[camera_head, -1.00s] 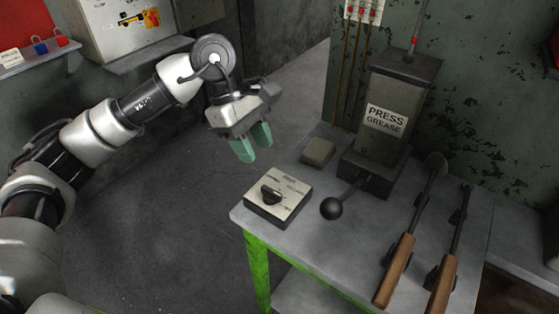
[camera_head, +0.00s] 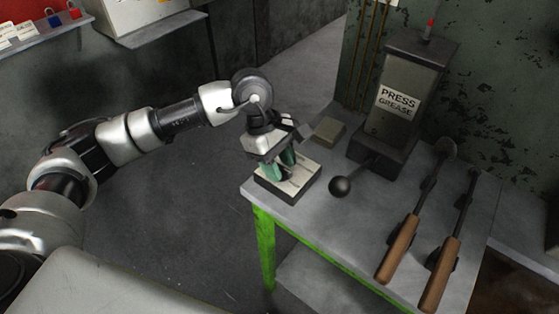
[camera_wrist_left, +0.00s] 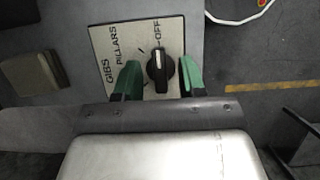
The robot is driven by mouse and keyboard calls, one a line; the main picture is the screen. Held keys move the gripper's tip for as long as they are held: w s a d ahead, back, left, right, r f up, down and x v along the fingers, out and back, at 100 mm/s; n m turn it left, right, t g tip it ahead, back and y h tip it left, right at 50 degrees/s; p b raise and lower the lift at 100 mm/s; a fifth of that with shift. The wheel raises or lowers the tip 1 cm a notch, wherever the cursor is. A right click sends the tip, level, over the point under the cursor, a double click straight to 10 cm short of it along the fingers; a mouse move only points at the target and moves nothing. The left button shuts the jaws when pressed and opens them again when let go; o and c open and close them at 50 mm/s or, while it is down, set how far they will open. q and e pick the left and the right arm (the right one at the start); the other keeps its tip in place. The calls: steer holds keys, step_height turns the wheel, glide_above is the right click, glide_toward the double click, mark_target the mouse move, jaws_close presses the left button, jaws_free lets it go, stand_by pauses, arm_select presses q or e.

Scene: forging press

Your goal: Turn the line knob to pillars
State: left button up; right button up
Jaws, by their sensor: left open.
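The line knob (camera_wrist_left: 160,69) is a black rotary knob on a pale square plate. In the left wrist view its white mark points up, close to the OFF label. The words PILLARS and GIBS stand to the left of it on the plate (camera_wrist_left: 104,36). In the head view the knob box (camera_head: 306,185) sits on the near left corner of the table. My left gripper (camera_head: 281,168) is open above the box. In the left wrist view its green fingers (camera_wrist_left: 160,80) stand on either side of the knob, with a gap to each side. My right gripper is not in view.
The grease press (camera_head: 405,90) stands behind the box, with a ball-ended lever (camera_head: 341,187) just right of it. Two wooden-handled tools (camera_head: 399,250) lie at the table's right. The floor left of the table is clear.

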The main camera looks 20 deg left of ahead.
arm_select(q)
steer(key=shift+c, duration=0.3)
jaws_close()
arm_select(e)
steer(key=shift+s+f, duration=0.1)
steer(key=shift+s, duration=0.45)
